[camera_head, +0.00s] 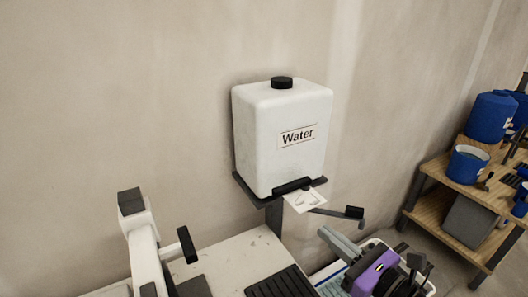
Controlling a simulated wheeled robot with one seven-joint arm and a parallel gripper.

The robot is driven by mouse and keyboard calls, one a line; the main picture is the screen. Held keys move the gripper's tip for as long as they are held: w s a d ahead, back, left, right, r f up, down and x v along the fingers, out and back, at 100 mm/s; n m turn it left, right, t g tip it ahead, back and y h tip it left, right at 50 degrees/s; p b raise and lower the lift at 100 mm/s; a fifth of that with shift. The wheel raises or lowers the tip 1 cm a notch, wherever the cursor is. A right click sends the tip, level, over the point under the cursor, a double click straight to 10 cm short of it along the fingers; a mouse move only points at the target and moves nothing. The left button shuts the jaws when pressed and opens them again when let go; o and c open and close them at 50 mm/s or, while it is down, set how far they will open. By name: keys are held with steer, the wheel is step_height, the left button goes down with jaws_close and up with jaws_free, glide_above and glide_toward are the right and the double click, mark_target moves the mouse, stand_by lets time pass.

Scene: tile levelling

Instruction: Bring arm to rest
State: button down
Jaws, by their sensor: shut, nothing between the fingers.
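My gripper is not in view, and neither are its fingertips. A white jointed structure with black ends (143,240) rises at the lower left, cut off by the bottom edge. I cannot tell whether it is part of my arm or a tool on the bench.
A white water tank (281,155) with a black cap stands on a wall bracket. A pale bench top (238,262) lies below it. A purple and black power tool (374,272) is at the lower right. Wooden shelves (434,207) with blue buckets (467,166) stand at the right.

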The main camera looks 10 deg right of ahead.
steer(key=d+r+n+t+h, duration=0.1)
steer(key=d+n+t+h, duration=0.1)
steer(key=d+n+h, duration=0.25)
steer(key=s+d+f+n+h, duration=0.2)
steer(key=s+f+n+h, duration=0.2)
steer(key=s+n, duration=0.5)
steer(key=s+a+f+n+g, duration=0.1)
steer(key=s+a+n, duration=0.1)
steer(key=s+n, duration=0.3)
steer(key=s+a+f+n+g, duration=0.1)
steer(key=s+n, duration=0.5)
steer(key=s, duration=0.6)
steer(key=s+a+f+n+g+y, duration=0.1)
steer(key=s+a+f+n, duration=0.2)
steer(key=s, duration=0.6)
steer(key=a+n, duration=0.2)
steer(key=n, duration=0.1)
steer(key=shift+s+a+g+b, duration=0.15)
steer(key=shift+g+b, duration=0.15)
steer(key=shift+f+n, duration=0.15)
steer(key=shift+n, duration=0.1)
